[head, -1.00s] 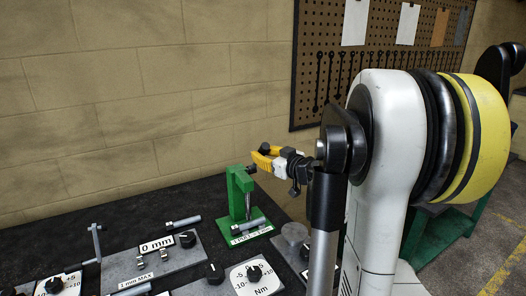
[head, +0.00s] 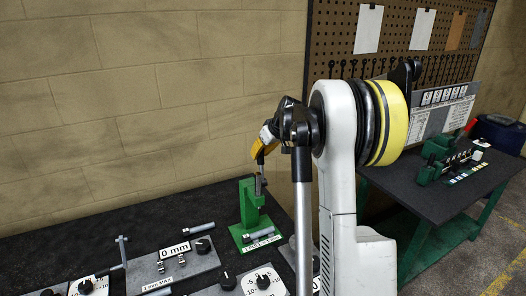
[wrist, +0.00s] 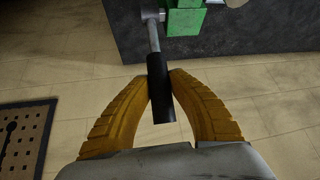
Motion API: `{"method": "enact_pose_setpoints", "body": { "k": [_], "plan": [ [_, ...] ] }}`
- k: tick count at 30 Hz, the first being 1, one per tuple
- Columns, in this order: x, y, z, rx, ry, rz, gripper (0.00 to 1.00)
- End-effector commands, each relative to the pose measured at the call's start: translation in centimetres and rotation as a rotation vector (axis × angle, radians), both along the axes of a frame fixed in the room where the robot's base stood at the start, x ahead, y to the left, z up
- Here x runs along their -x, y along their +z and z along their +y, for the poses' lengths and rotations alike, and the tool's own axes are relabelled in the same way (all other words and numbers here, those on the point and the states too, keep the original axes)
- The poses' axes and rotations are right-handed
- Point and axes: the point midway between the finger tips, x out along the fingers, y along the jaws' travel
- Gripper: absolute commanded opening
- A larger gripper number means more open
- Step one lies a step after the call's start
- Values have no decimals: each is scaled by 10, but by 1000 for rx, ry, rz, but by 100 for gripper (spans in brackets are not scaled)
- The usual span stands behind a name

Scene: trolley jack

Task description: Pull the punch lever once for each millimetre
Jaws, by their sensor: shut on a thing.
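The green punch (head: 249,208) stands on the dark bench, with a label on its base that appears to read "1 PULL = 1 mm". The punch lever is a metal rod with a black grip; in the wrist view the lever (wrist: 160,95) runs from the green punch body (wrist: 184,20) at the top down between my fingers. My gripper (wrist: 161,76) has its two yellow fingers closed on the black grip. In the head view my gripper (head: 259,156) is above the punch, tilted downward; the lever is mostly hidden there. A plate (head: 174,250) reads "0 mm".
A dial plate marked Nm (head: 264,281) and other knobs and a crank (head: 122,250) stand on the bench near the punch. A second bench (head: 425,205) with green fixtures is at the right. A pegboard (head: 400,40) hangs on the wall.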

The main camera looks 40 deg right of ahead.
Motion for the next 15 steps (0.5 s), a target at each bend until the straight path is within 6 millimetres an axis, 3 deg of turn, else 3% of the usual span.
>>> {"method": "enact_pose_setpoints", "body": {
  "k": [15],
  "plan": [
    [-11,-4,-2,-24,2,99,0]
  ]
}}
